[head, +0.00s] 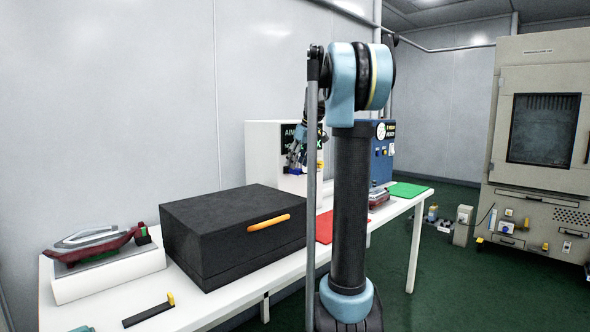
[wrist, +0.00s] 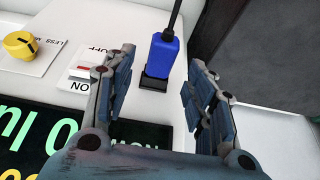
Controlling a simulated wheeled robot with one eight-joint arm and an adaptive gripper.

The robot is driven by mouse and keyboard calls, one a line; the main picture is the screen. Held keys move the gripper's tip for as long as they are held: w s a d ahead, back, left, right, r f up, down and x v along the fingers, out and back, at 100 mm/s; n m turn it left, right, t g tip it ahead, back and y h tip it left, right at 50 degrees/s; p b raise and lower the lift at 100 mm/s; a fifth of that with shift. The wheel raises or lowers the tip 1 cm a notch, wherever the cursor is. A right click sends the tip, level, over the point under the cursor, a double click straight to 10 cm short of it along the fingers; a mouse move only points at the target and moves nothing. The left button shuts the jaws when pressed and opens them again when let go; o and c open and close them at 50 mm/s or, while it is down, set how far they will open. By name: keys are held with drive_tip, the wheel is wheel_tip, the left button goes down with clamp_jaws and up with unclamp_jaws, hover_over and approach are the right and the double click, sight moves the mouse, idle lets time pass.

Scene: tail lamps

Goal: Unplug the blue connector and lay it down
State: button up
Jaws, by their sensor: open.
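The blue connector (wrist: 165,55) stands in a black socket (wrist: 154,84) on the white panel in the wrist view, with a black cable leading up from it. My gripper (wrist: 162,60) is open, with one finger left of the connector and one right of it. A gap shows on each side, so it does not appear to hold it.
Beside the socket are an ON/OFF switch (wrist: 88,76) and a yellow knob (wrist: 20,45). On the white table stand a black case (head: 215,235), a red tail lamp (head: 95,245) on a white block, a red mat (head: 324,228) and a green mat (head: 408,190).

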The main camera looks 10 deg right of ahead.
sight(294, 171)
drive_tip(key=shift+x, duration=1.4)
drive_tip(key=c, duration=1.1)
drive_tip(key=o, duration=1.1)
drive_tip(key=shift+r, duration=0.1)
